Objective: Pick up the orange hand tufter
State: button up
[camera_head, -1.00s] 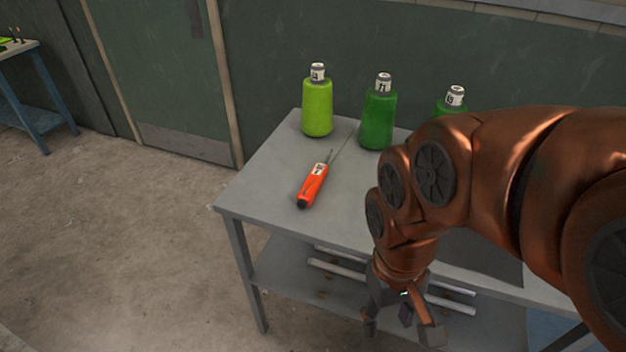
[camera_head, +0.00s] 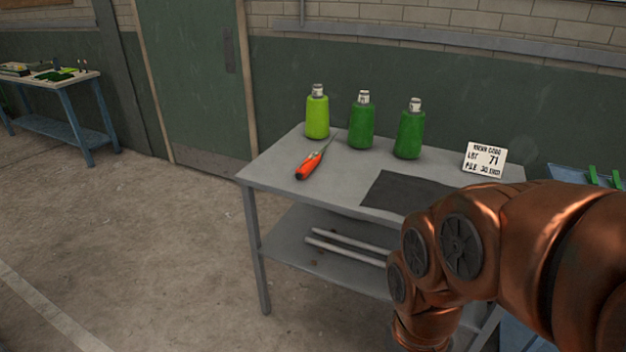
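The orange hand tufter (camera_head: 310,165) lies on the left part of the grey table (camera_head: 272,172). Its thin metal tip points to the back right, towards the green cones, and its dark end faces the front left. Nothing holds it. My copper arm comes in from the right and bends down in front of the table. My gripper is below the picture's bottom edge, so its fingers do not show.
A light green cone (camera_head: 317,115) and two darker green cones (camera_head: 361,123) (camera_head: 409,133) stand behind the tufter. A dark mat (camera_head: 400,192) and a white sign (camera_head: 484,159) are further right. Light rods (camera_head: 345,245) lie on the lower shelf. Floor to the left is clear.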

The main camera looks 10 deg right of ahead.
aim_at(308, 167)
jog(key=u, duration=0.6)
jog(key=i, duration=0.55)
jog(key=u, duration=0.8)
jog(key=i, duration=0.85)
jog(key=z, duration=0.65)
jog(key=i, duration=0.8)
jog(key=z, duration=0.7)
